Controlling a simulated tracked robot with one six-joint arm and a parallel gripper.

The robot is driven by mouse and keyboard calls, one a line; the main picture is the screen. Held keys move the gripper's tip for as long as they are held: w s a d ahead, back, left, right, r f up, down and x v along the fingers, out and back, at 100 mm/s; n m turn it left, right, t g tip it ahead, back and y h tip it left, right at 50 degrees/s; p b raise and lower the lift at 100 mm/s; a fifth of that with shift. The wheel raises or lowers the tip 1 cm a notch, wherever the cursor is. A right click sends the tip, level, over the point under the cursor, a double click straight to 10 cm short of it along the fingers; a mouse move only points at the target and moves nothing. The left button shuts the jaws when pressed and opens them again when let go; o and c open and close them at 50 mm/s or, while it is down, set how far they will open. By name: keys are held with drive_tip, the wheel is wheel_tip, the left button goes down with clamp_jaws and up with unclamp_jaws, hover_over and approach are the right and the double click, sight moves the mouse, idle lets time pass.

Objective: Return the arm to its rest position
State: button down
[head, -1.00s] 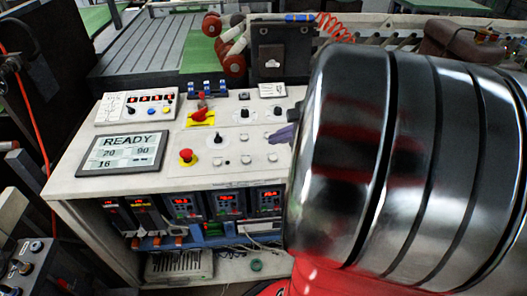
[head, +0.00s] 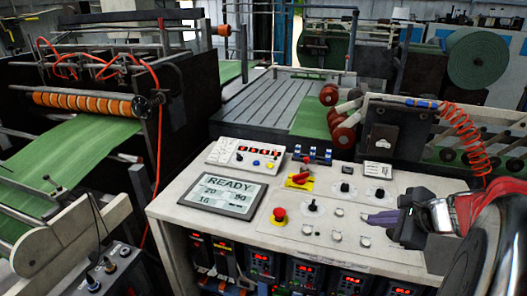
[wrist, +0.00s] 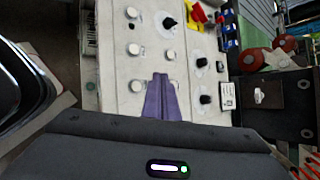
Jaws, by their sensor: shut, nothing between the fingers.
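My gripper (head: 368,218) is at the right of the head view, over the right part of the white control console (head: 180,205). Its purple fingers are together, with nothing between them. In the wrist view my gripper (wrist: 160,78) points across the console top, among round white buttons and black knobs. The gap between fingertips and panel is hard to judge. A shiny metal part of my arm fills the lower right corner of the head view.
The console carries a READY screen (head: 223,194), a red emergency button (head: 279,214) and a red-yellow switch (head: 300,178). A coiled red hose (head: 470,130) hangs behind my gripper. A machine with green web (head: 70,150) stands left. A green roll (head: 478,58) is at back right.

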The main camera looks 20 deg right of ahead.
drive_tip(key=shift+a, duration=0.1)
drive_tip(key=a+r+n+g+y, duration=0.1)
drive_tip(key=a+n+g, duration=0.2)
drive_tip(key=a+n, duration=1)
drive_tip(key=s+a+n+h, duration=0.1)
drive_tip(key=s+a+n, duration=0.3)
drive_tip(key=a+n, duration=0.2)
drive_tip(key=s+a+r+n+h, duration=0.1)
drive_tip(key=s+a+n, duration=0.4)
drive_tip(key=a, duration=0.3)
drive_tip(key=shift+a+r+n+g, duration=0.3)
drive_tip(key=shift+n, duration=0.5)
